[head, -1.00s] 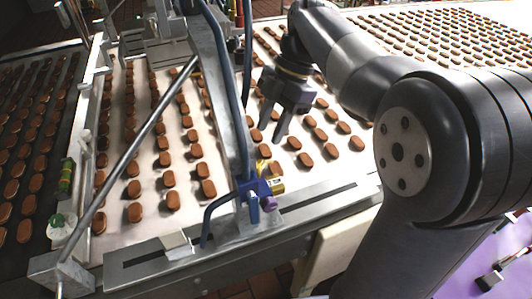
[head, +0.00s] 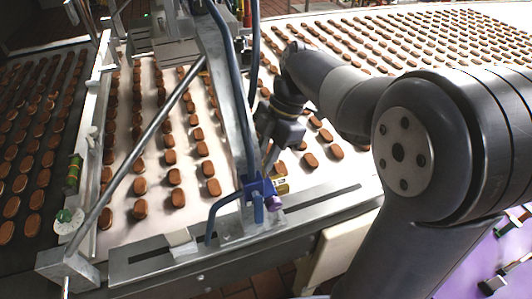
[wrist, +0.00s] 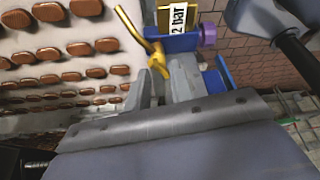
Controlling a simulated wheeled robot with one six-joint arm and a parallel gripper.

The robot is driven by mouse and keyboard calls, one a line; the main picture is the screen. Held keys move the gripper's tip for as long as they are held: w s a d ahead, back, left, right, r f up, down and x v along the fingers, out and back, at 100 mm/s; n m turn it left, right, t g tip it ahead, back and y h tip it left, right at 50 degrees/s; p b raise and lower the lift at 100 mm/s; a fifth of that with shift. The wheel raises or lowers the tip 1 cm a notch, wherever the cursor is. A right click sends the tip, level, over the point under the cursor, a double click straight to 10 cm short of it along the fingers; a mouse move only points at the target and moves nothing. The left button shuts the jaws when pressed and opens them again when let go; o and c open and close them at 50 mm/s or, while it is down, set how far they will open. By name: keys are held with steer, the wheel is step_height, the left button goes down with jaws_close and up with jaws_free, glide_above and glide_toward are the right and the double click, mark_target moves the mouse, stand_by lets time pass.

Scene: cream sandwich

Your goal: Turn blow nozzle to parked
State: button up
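The blow nozzle is a bent yellow-brass tube (wrist: 137,33) at the upper middle of the wrist view. It sits beside a blue block, with a "2 bar" label (wrist: 178,17) and a purple knob (wrist: 208,35) close by. In the head view the blue block (head: 258,187) is at the lower end of the metal post, and the nozzle tube is mostly hidden by my gripper. My gripper (head: 265,152) is just above the block. In the wrist view its grey fingers reach toward the nozzle's lower end; whether they touch it or are closed is unclear.
A slanted metal post (head: 225,80) with blue hoses stands left of my gripper. A thin rod (head: 140,150) crosses further left. Rows of brown biscuits lie on the pale belt (head: 115,243). A slotted metal rail (head: 320,200) runs along the front edge.

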jaws_close()
stand_by(1.2)
steer(key=shift+o, duration=1.8)
jaws_free()
steer(key=shift+r, duration=0.1)
steer(key=v, duration=1)
steer(key=shift+d+r+b, duration=0.2)
steer(key=shift+r+b, duration=0.1)
steer(key=shift+c, duration=0.3)
